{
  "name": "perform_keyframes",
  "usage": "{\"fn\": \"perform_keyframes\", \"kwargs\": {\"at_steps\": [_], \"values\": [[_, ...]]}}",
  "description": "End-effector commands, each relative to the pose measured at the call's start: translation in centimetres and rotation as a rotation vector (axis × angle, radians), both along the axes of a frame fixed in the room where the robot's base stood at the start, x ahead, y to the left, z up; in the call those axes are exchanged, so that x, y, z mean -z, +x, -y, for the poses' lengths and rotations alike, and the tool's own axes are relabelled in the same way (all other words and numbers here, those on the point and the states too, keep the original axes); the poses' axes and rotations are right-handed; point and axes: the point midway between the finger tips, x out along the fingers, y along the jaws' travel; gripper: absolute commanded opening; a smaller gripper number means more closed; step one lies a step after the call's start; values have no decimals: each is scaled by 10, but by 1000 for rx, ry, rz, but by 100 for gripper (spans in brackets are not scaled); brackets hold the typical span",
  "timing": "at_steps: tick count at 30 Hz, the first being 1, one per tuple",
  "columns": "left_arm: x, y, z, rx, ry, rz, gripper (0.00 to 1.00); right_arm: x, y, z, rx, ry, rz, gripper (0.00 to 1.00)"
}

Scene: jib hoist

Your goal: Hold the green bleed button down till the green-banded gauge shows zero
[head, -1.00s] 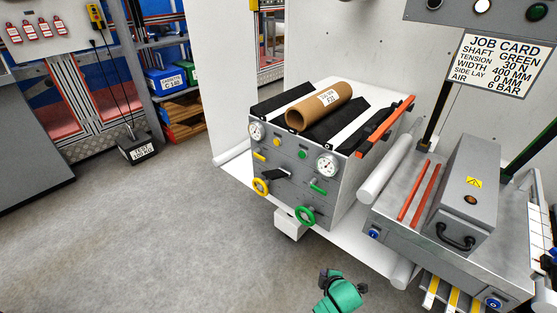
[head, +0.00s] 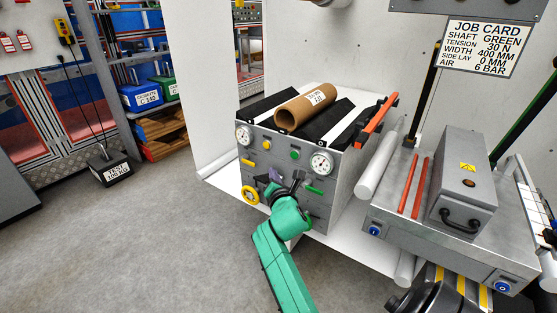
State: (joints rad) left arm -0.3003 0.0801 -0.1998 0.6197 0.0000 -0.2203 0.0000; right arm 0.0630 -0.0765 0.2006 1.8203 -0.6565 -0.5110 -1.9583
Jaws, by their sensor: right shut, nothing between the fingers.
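The green bleed button (head: 295,155) is on the upper front panel of the grey cabinet (head: 335,205). The right-hand gauge (head: 321,162) is just right of it; it is too small to read its needle or band surely. My right gripper (head: 297,177) is shut and empty in front of the panel, a little below the green button. It appears apart from the button, though depth is hard to judge. My right wrist hides the green handwheel. My left gripper is not in view.
The panel also has a yellow button (head: 267,146), a left gauge (head: 244,136), a green lever (head: 314,190) and a yellow handwheel (head: 250,195). A cardboard core (head: 305,106) lies on top. A grey bench (head: 410,215) stands right.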

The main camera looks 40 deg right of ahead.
Motion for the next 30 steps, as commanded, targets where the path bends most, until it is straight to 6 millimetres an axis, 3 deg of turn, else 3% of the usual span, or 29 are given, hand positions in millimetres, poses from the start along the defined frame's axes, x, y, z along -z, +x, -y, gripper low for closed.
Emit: {"fn": "perform_keyframes", "kwargs": {"at_steps": [11, 24, 30], "values": [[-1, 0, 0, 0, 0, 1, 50, 0, 2, 6, 0, 1, 0, 0], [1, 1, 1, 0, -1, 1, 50, 0, 20, 65, -1, 1, -1, 0], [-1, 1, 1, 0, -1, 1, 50, 0, 25, 82, -2, 3, 0, 0]]}}
